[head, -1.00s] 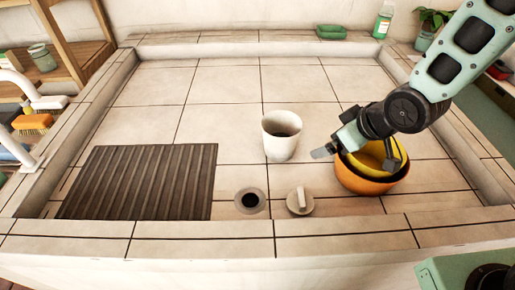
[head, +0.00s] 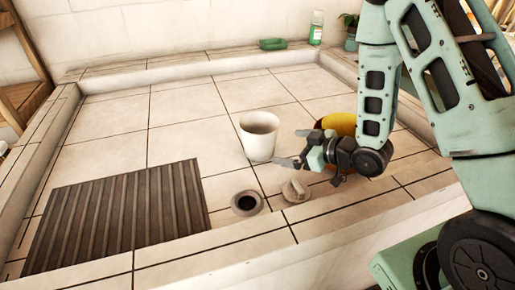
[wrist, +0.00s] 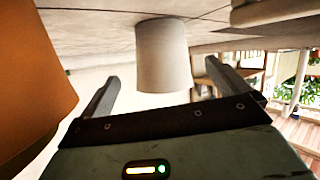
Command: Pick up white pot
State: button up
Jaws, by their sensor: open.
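The white pot (head: 260,138) stands upright on the tiled basin floor, open at the top, and looks empty as far as I can see inside. My gripper (head: 292,148) is open and empty, low at the right of the pot, its fingers pointing toward it. In the wrist view, which is upside down, the pot (wrist: 163,55) appears ahead, between the directions of the two fingers (wrist: 153,90). The fingertips look short of the pot's wall; I cannot tell the exact gap.
An orange bowl with a yellow one in it (head: 336,123) stands behind my wrist; an orange side is close in the wrist view (wrist: 30,75). A drain hole (head: 247,203), a stopper (head: 295,190) and a ribbed board (head: 120,215) lie in front. Tiles left of the pot are clear.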

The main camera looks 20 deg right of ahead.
aim_at(274, 143)
jog(key=x, duration=0.4)
jog(key=p+x, duration=0.1)
jog(key=x, duration=0.4)
jog(key=shift+w+a+r, duration=0.15)
jog(key=shift+w, duration=0.2)
jog(key=c, duration=0.9)
